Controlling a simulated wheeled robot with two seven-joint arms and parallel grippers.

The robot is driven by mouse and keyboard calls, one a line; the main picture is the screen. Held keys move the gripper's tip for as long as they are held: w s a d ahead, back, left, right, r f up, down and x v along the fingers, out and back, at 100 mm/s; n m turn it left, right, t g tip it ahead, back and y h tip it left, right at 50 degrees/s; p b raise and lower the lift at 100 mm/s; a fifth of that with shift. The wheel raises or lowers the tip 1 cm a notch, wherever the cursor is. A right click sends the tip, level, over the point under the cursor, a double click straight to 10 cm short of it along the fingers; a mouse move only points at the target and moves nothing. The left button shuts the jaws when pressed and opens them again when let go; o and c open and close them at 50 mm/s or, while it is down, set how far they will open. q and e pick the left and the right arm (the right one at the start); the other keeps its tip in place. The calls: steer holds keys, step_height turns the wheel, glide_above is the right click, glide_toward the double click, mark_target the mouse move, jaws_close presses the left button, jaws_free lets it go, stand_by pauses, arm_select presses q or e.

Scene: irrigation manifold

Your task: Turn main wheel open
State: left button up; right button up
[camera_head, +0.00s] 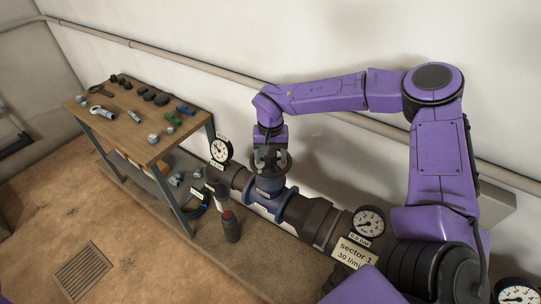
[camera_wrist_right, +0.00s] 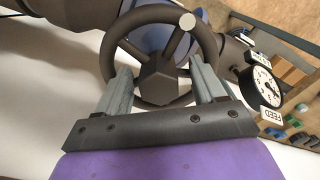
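The dark main wheel (camera_wrist_right: 214,35) fills the middle of the right wrist view, with spokes, a faceted hub and one pale round knob on its rim. In the head view the wheel (camera_head: 286,161) sits on top of the blue valve body (camera_head: 268,187) in the pipe. My right gripper (camera_head: 269,155) points down over it and partly hides it. In the wrist view my right gripper (camera_wrist_right: 160,76) is open, its two grey fingers apart on either side of the hub, overlapping the rim. I cannot tell whether they touch it. My left gripper is not in view.
A gauge (camera_head: 221,150) stands left of the valve, and another (camera_head: 368,222) stands right by the "sector 1" sign (camera_head: 354,253). A red-topped dark bottle (camera_head: 231,227) stands in front of the pipe. A wooden bench (camera_head: 150,124) with fittings is at left. The floor at front left is clear.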

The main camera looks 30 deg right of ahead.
steer(key=shift+r, duration=0.4)
step_height(320, 180, up, 9)
steer(key=b, duration=0.2)
steer(key=shift+f+b, duration=0.1)
steer(key=shift+b, duration=0.2)
steer(key=shift+r, duration=0.45)
